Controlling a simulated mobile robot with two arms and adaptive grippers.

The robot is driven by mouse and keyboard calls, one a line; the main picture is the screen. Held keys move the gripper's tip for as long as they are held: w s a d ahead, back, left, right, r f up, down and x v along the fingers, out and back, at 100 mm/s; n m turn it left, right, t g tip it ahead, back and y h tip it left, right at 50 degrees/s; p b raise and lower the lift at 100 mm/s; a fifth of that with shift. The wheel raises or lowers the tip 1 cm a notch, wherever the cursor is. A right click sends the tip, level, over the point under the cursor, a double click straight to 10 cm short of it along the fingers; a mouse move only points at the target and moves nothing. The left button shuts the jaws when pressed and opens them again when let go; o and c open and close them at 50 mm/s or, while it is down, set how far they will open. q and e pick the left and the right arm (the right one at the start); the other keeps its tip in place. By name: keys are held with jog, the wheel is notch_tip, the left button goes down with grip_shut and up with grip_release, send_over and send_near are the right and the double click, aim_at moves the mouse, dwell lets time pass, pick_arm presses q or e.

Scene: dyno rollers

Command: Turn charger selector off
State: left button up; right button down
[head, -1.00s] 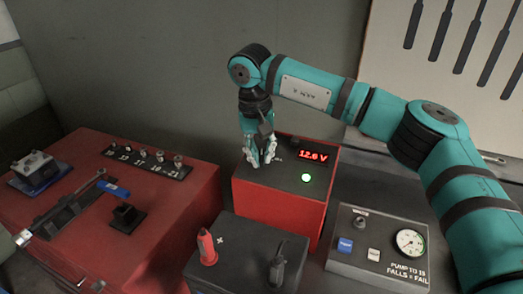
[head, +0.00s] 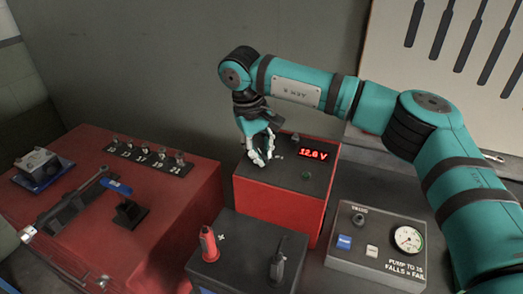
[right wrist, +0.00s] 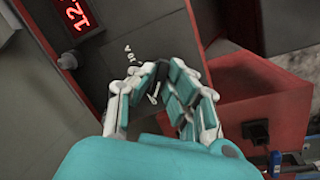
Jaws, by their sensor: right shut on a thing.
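The charger (head: 280,205) is a red box with a dark top panel and a lit red display (head: 313,154) reading about 12.6 V. Its round green lamp (head: 307,175) is dark; it also shows unlit in the right wrist view (right wrist: 67,61). My right gripper (head: 258,163) is over the left part of the panel. In the right wrist view its fingers close around a small dark selector knob (right wrist: 154,74), mostly hidden between them. Faint white lettering lies beside it. My left gripper is not in view.
A black battery (head: 240,265) with a red clamp (head: 208,243) and a black clamp (head: 278,262) stands in front. A grey gauge box (head: 340,255) is at right. A red toolbox (head: 170,220) with sockets and a wrench is at left.

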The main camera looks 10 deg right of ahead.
jog(key=shift+r, duration=0.1)
jog(key=c, duration=1.4)
grip_release()
jog(key=shift+o, duration=0.2)
notch_tip(320, 180, up, 12)
jog(key=a, duration=0.2)
jog(key=shift+s+a, duration=0.2)
jog(key=shift+s, duration=0.1)
jog(key=shift+f, duration=0.2)
